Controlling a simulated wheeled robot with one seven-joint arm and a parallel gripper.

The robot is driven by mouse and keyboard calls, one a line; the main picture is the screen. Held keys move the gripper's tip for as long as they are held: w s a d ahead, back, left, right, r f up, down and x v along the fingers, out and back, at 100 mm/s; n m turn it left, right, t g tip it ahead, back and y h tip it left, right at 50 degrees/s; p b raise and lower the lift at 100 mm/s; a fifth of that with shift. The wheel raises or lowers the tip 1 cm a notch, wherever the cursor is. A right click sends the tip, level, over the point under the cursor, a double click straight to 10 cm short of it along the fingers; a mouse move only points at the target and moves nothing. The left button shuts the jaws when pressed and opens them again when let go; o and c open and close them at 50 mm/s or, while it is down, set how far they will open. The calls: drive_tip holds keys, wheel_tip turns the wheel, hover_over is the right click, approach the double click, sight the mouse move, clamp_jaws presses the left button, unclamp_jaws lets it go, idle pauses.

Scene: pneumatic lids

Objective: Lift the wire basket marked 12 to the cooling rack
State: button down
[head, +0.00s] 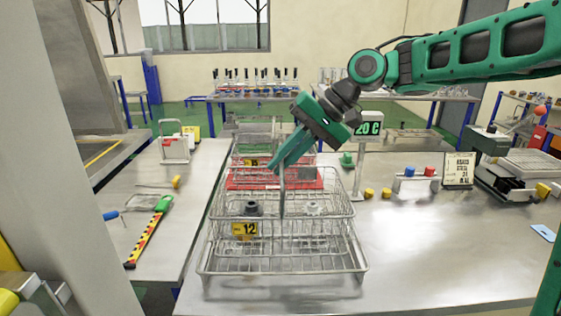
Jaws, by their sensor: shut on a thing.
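The wire basket marked 12 (212,214) is left of centre on the near part of the steel bench. Its yellow tag (245,230) faces me, and small grey metal parts (252,208) sit inside it. My gripper (280,170) reaches down over the basket from the upper right, shut on its thin upright grey handle (283,198). The fingertips partly hide the grip. A wider wire frame (204,268) shows directly below and in front of the basket. I cannot tell whether the two touch, or which thing is the cooling rack.
Behind stands a red tray (236,183) with another yellow-tagged wire basket (250,162). A green 20 C display (368,128), yellow pieces (369,193) and a printed sign (459,170) are to the right. The bench (420,255) is clear at front right. A level (150,230) lies left.

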drive_tip(key=shift+d+f, duration=0.4)
drive_tip(key=shift+f, duration=0.05)
drive_tip(key=c, duration=1.8)
unclamp_jaws()
drive_tip(key=shift+w, duration=0.1)
drive_tip(key=shift+r, duration=0.15)
drive_tip(key=shift+d+r, duration=1.1)
drive_tip(key=shift+r, duration=2.25)
drive_tip(key=shift+d+r, duration=1.15)
drive_tip(key=shift+r, duration=2.15)
drive_tip(key=shift+d+r, duration=1.1)
drive_tip(key=shift+r, duration=2.25)
